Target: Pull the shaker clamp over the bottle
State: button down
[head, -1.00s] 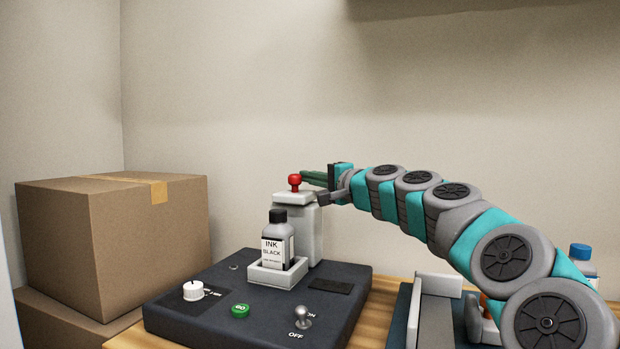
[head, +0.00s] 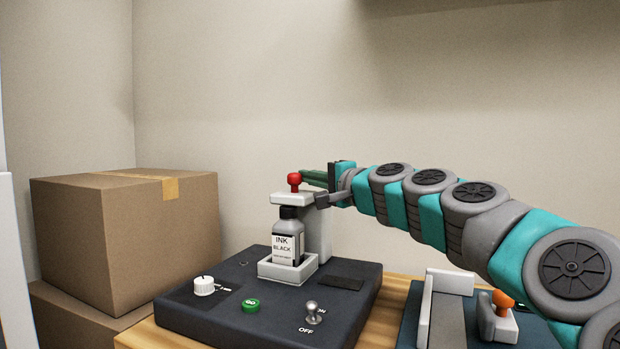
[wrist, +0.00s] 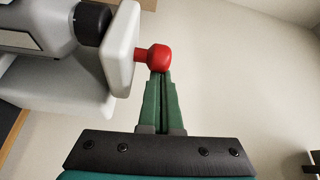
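The ink bottle (head: 287,245), white-labelled with a black cap, stands upright in the white holder (head: 304,266) on the shaker. The white shaker clamp (head: 283,199) has a red knob (head: 294,179) on top and reaches over the bottle's cap. In the wrist view the clamp plate (wrist: 121,45) is right by the black cap (wrist: 92,22); I cannot tell if they touch. My gripper (head: 305,177) has its green fingers together, tips against the side of the red knob (wrist: 159,58), which is not between them.
The dark shaker base (head: 235,322) carries a white dial (head: 204,286), a green button (head: 250,305) and a metal toggle switch (head: 313,312). Cardboard boxes (head: 125,240) stand at the left. A second device with an orange knob (head: 502,298) sits at the right under my arm.

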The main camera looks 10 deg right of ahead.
jog(key=v, duration=0.7)
jog(key=shift+s+d+b, duration=0.2)
jog(key=shift+s+b, duration=0.15)
jog(key=shift+b, duration=0.05)
